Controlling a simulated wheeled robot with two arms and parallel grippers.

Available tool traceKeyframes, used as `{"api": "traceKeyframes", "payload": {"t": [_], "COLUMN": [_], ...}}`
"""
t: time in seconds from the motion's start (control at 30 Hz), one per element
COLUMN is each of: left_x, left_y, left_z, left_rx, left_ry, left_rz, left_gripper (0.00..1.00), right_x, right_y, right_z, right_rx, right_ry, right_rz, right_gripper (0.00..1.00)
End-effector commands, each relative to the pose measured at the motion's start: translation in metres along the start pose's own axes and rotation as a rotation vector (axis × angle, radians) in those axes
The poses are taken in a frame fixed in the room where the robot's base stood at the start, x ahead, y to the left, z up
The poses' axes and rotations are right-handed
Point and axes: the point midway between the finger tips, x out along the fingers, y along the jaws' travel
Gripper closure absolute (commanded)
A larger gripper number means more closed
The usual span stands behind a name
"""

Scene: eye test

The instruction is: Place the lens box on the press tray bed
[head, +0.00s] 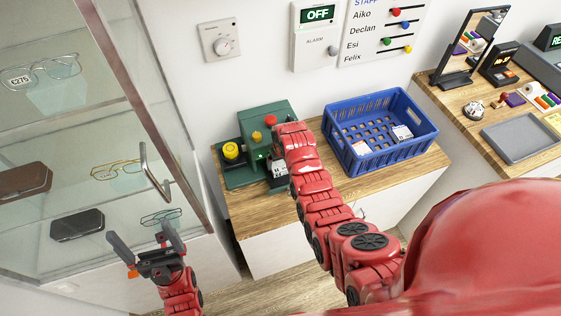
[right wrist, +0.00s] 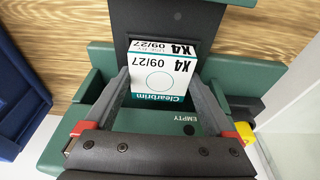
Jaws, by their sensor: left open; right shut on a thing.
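The lens box (right wrist: 160,76) is white with a teal end marked Clearbrim and X4 09/27. My right gripper (right wrist: 164,92) is shut on it, one finger on each side. A small part of the box (head: 281,168) shows at the press in the head view, beside my red right arm. The green press (head: 236,178) stands on the wooden counter. Its bed (right wrist: 150,120), with the word EMPTY, lies under the box in the right wrist view. I cannot tell whether the box touches it. My left gripper (head: 146,238) is open and empty before the glass cabinet.
A blue crate (head: 383,158) with small boxes stands right of the press on the counter (head: 255,213). A yellow knob (head: 231,149) and red button (head: 270,120) sit on the press. The glass cabinet (head: 128,62) holds glasses at left. A grey tray (head: 518,140) lies on the right-hand desk.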

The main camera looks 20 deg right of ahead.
Motion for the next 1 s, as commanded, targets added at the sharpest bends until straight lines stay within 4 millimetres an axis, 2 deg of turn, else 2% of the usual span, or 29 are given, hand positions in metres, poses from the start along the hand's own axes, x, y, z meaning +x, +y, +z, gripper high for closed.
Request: {"api": "traceKeyframes", "payload": {"t": [0.13, 0.17, 0.2, 0.5, 0.63, 0.77, 1.0], "left_x": [-0.005, -0.003, -0.003, 0.002, -0.004, -0.01, -0.025], "left_y": [0.0, 0.0, 0.0, 0.0, 0.0, 0.001, 0.001], "left_z": [0.001, 0.001, 0.001, 0.0, 0.001, 0.002, 0.004], "left_rx": [0.0, 0.0, 0.0, 0.0, 0.0, 0.0, 0.0], "left_ry": [0.0, 0.0, 0.0, 0.0, 0.0, 0.0, 0.0], "left_rz": [0.0, 0.0, 0.0, 0.0, 0.0, 0.0, 0.0], "left_gripper": [0.0, 0.0, 0.0, 0.0, 0.0, 0.0, 0.0], "right_x": [0.005, 0.003, 0.003, -0.002, -0.005, -0.019, -0.055], "right_y": [0.0, 0.0, 0.0, 0.0, 0.0, 0.0, 0.0], "right_z": [0.001, 0.001, 0.001, 0.0, 0.001, 0.0, -0.001], "right_rx": [0.0, 0.0, 0.0, 0.0, 0.0, 0.0, 0.0], "right_ry": [0.0, 0.0, -0.001, -0.001, -0.002, 0.002, 0.005], "right_rz": [0.0, 0.0, 0.0, 0.0, 0.0, 0.0, 0.001], "right_gripper": [0.75, 0.06, 0.0, 0.0, 0.0, 0.0, 0.0]}}
